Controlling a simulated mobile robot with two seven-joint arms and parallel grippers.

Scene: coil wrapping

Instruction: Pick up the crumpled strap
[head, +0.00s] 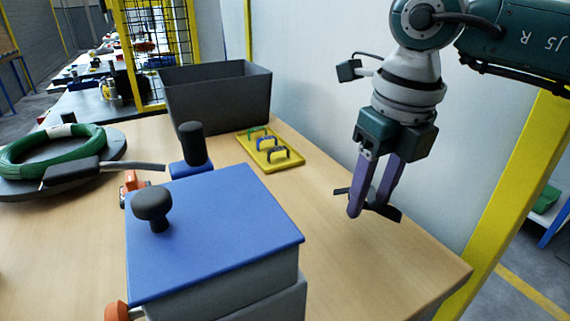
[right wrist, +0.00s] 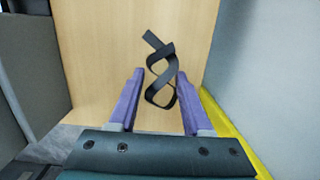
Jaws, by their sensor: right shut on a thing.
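The crumpled strap (head: 390,212) is a dark, twisted band at the right side of the wooden table in the head view. My right gripper (head: 368,208) points down with its purple fingers on either side of the strap and is shut on it. In the right wrist view the strap (right wrist: 163,72) shows as a looped black band between the two fingertips (right wrist: 160,80), with its ends standing out past them. I cannot tell whether the strap touches the table. My left gripper is not in view.
A blue-topped box (head: 220,225) with a black knob stands in front. A yellow tray (head: 289,162) with small clips and a dark grey bin (head: 215,105) stand behind. A green coil (head: 30,150) lies at left. A wall and yellow post (head: 500,210) bound the right.

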